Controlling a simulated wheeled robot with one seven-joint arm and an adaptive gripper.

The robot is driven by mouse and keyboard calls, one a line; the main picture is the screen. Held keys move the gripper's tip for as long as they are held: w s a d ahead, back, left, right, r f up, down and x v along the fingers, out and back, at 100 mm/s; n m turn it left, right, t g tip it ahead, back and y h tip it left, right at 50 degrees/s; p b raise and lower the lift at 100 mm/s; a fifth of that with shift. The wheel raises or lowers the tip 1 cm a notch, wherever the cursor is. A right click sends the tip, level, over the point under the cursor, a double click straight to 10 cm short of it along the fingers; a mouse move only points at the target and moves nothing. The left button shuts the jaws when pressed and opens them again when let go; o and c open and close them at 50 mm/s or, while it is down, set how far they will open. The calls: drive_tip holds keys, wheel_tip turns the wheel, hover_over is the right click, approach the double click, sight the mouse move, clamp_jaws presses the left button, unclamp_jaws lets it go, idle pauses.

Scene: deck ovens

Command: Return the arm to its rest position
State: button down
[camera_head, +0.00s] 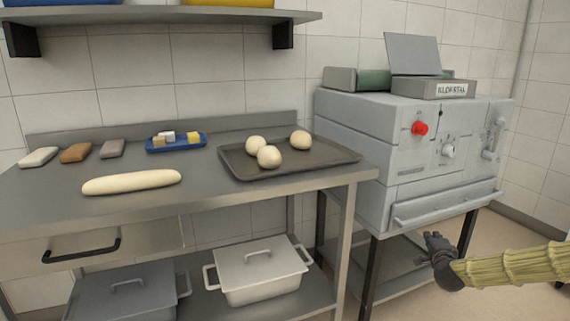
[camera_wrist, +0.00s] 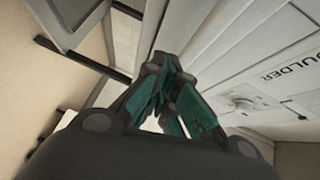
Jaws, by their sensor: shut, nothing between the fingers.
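My gripper (camera_head: 436,246) is at the lower right in the head view, low in front of the grey oven machine (camera_head: 400,150) and below its lower handle. My arm, in a ribbed yellowish sleeve, reaches in from the right edge. In the wrist view the dark fingers with green pads (camera_wrist: 170,105) are together at the centre, shut and empty. The oven's pale front with part of a label shows behind them. I cannot tell whether the gripper touches the oven.
A steel table (camera_head: 230,200) stands left, with a dough roll (camera_head: 132,182), a dark tray (camera_head: 335,153) of dough balls (camera_head: 269,157), and a blue tray (camera_head: 151,147). A lidded white container (camera_head: 262,270) sits on the lower shelf. Floor shows at the lower right.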

drive_tip(key=s+a+f+n+g+y, duration=0.2)
drive_tip(key=s+a+f+n+y, duration=0.15)
drive_tip(key=s+a+f, duration=0.55)
drive_tip(key=s+a+f+n+g+y, duration=0.25)
drive_tip(key=s+a+f+n, duration=0.25)
drive_tip(key=a+f, duration=0.85)
drive_tip(key=s+a+f+n+g, duration=0.2)
drive_tip(key=s+a+f, duration=0.15)
drive_tip(key=s, duration=0.55)
drive_tip(key=s+a+f+n+g, duration=0.3)
drive_tip(key=s+f, duration=0.1)
drive_tip(key=s, duration=0.6)
drive_tip(key=s+a+f+n+g, duration=0.2)
drive_tip(key=s+a+f, duration=0.1)
drive_tip(key=s, duration=0.6)
drive_tip(key=s+d+n+g+h, duration=0.15)
drive_tip(key=s+n+g, duration=0.25)
drive_tip(key=s, duration=1.4)
wheel_tip(320, 180, up, 27)
drive_tip(key=p, duration=2.6)
drive_tip(key=shift+w+d+f+p, duration=0.2)
drive_tip(key=shift+d+p, duration=0.05)
drive_tip(key=shift+p, duration=0.15)
